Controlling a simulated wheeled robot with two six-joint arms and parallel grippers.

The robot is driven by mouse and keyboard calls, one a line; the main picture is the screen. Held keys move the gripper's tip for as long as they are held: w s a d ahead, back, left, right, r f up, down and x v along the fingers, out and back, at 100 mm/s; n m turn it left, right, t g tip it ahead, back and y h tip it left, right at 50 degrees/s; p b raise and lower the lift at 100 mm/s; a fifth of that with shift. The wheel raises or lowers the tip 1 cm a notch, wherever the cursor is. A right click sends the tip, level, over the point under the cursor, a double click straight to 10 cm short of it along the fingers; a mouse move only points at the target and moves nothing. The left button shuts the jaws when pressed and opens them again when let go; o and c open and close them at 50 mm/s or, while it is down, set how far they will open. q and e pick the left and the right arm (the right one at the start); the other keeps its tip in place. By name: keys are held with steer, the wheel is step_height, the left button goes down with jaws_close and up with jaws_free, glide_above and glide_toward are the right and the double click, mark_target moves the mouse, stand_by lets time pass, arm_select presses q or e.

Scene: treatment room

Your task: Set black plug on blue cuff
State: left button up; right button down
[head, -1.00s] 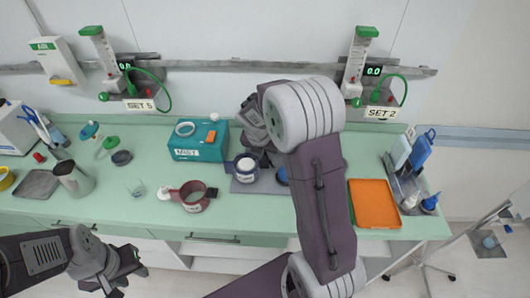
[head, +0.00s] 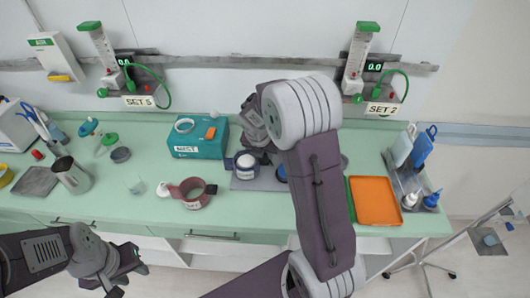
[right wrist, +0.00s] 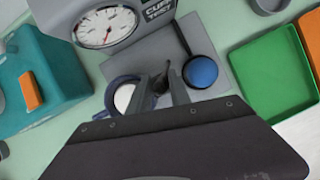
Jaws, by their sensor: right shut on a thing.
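The blue cuff (head: 246,166), a dark blue ring with a pale inside, sits on a grey mat (head: 268,184) on the counter. It also shows in the right wrist view (right wrist: 112,94), partly hidden by my gripper. My right gripper (right wrist: 163,86) is shut on a small black piece, which looks like the black plug (right wrist: 160,82). The fingers are over the cuff's right side; I cannot tell whether the plug touches it. In the head view my right arm hides these fingertips. My left gripper (head: 118,284) hangs in front of the counter, its fingers unclear.
A grey cuff tester with a dial (right wrist: 108,24) and a blue bulb (right wrist: 200,71) stand close by. A teal box (head: 198,143) and a reddish cuff (head: 192,194) are to the left. A green tray (right wrist: 270,78) and an orange tray (head: 374,201) lie right.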

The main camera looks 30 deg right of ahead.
steer(key=shift+p, duration=0.3)
stand_by(0.4)
steer(key=c, duration=1.1)
jaws_free()
step_height(320, 180, up, 7)
steer(key=p, duration=0.8)
steer(key=shift+r, duration=0.1)
